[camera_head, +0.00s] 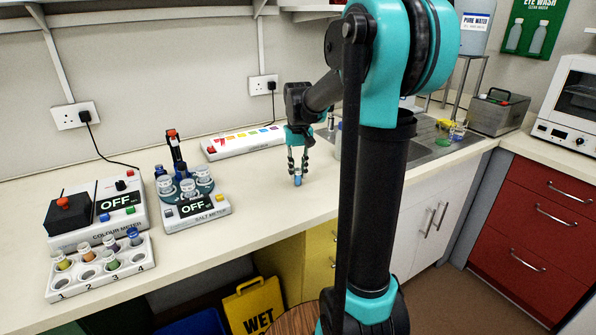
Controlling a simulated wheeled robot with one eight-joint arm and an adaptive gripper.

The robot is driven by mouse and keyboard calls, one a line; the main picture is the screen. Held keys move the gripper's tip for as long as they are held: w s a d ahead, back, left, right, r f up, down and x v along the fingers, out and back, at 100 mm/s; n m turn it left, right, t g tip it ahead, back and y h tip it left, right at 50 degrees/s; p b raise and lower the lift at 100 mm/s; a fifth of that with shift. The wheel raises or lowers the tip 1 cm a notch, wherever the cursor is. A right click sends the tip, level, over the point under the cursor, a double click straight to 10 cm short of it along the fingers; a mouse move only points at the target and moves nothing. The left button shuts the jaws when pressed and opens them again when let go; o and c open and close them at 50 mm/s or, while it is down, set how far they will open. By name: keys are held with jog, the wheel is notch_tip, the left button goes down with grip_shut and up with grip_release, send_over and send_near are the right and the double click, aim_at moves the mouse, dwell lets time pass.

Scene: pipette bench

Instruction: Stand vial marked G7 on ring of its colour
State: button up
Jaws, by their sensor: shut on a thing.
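My gripper (298,165) points down over the middle of the cream bench and is shut on a small blue vial (298,178). The vial is upright between the fingertips, at or just above the bench top; I cannot tell whether it touches. Its mark is too small to read, so I cannot tell whether it is G7. I cannot make out a coloured ring on the bench around it. My arm hides part of the bench to the right.
A white rack (101,273) with several coloured vials stands at the front left. Behind it are the colour meter (128,203) and salt meter (197,215), both reading OFF.

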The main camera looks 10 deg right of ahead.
jog(key=shift+f, duration=0.1)
jog(key=o, duration=0.9)
jog(key=shift+o, duration=0.2)
